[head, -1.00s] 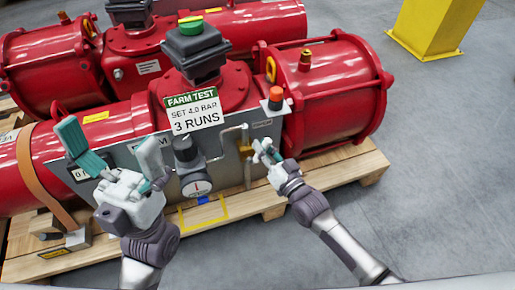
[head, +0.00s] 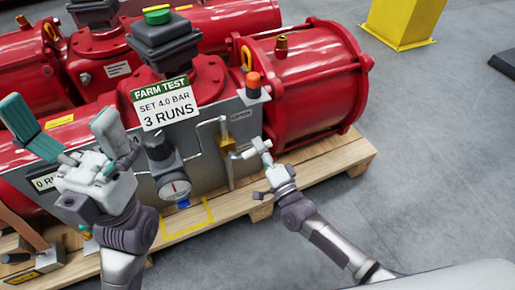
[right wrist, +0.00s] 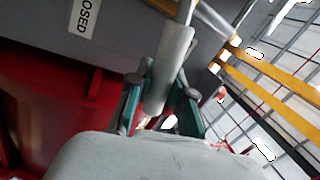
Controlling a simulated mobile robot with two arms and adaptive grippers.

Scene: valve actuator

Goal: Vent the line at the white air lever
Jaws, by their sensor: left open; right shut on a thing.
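The white air lever (right wrist: 172,65) is a pale grip seen close in the right wrist view, between the teal fingers of my right gripper (right wrist: 158,105), which is shut on it. In the head view my right gripper (head: 262,150) is at the right of the brass valve (head: 228,143) on the grey panel. An OPEN label (head: 240,115) is above it. A CLOSED label (right wrist: 85,16) shows in the right wrist view. Fingers hide part of the lever. My left gripper (head: 68,130) is open and empty before the panel's left part.
A round gauge (head: 175,188) and black regulator (head: 158,147) are on the panel. An orange-red button (head: 254,80) tops the panel's right end. The red actuator (head: 300,85) lies on a wooden pallet (head: 320,165).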

